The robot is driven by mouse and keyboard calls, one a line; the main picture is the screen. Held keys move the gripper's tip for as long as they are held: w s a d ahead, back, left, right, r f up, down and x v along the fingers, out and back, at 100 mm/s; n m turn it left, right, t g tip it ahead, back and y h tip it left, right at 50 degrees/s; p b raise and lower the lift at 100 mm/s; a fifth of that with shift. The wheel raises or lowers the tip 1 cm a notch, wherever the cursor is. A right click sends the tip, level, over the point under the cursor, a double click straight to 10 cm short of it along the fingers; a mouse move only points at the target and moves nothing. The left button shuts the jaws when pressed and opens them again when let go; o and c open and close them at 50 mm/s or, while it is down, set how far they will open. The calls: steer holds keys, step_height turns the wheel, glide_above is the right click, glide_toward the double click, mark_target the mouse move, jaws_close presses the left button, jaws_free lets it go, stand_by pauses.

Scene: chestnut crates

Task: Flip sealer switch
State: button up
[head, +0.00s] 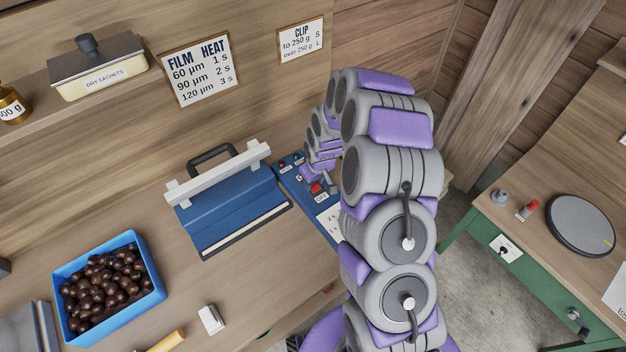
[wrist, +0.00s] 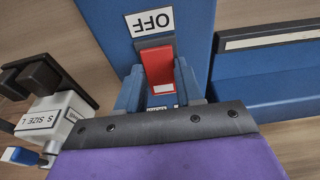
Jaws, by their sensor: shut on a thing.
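The blue control box (head: 292,177) stands on the bench beside the blue sealer (head: 225,215). Its red switch (head: 316,188) also shows in the wrist view (wrist: 158,68), under an upside-down OFF label (wrist: 149,21). A second label below the switch is mostly hidden by my gripper. My gripper (head: 313,180) is down at the box. In the wrist view its jaws (wrist: 158,88) are either side of the red switch, shut on it. The sealer's white bar (head: 218,172) is raised at the back, its black handle behind it.
A blue crate of chestnuts (head: 152,297) stands at the front left. A grey device marked S SIZE L (wrist: 62,117) is close to the box in the wrist view. A green-fronted bench (head: 540,287) with a dark round plate (head: 580,223) is at right.

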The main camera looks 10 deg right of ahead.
steer(key=o, duration=1)
steer(key=shift+o, duration=0.2)
steer(key=s+d+r+p, duration=0.1)
steer(key=s+r, duration=0.2)
steer(key=r, duration=1.4)
steer(key=shift+d, duration=0.15)
